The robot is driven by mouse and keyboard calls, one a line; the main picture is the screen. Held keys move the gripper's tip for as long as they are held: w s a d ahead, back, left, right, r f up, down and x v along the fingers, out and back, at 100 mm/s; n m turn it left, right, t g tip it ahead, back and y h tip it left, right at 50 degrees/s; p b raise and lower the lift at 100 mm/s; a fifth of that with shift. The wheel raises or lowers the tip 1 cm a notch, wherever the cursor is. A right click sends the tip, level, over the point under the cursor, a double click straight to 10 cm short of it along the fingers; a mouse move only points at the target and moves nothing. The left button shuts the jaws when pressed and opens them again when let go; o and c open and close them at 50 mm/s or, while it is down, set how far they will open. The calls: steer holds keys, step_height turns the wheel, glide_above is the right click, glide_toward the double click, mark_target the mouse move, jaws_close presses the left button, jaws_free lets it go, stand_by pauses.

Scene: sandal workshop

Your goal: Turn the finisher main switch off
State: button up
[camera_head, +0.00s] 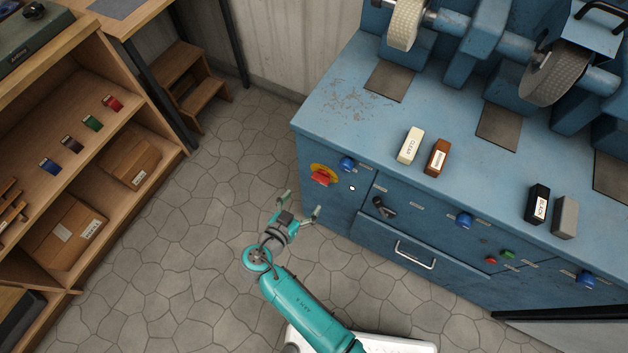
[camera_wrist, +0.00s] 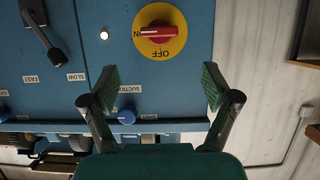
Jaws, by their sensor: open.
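The finisher main switch, a red handle on a round yellow plate (camera_head: 321,177), is on the left end of the blue machine's front. In the wrist view the switch (camera_wrist: 160,34) appears upside down, at the top and centred between my fingers. Its handle lies level across the plate, with a pale line along it. "OFF" shows below the handle; letters of another label, seemingly "ON", show at its left. My gripper (camera_head: 301,204) is open and empty, in front of the switch and apart from it. It also shows in the wrist view (camera_wrist: 161,82).
A small white lamp (camera_head: 352,188) glows beside the switch. A blue knob (camera_head: 347,163) and a black lever (camera_head: 383,207) are close by on the panel. A drawer handle (camera_head: 415,254) sticks out lower down. Wooden shelves (camera_head: 165,135) stand at left; the floor between is clear.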

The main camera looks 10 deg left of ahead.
mark_target(319, 181)
steer(key=x, duration=0.9)
steer(key=shift+w+d+f, duration=0.2)
steer(key=shift+w, duration=0.1)
steer(key=c, duration=1.2)
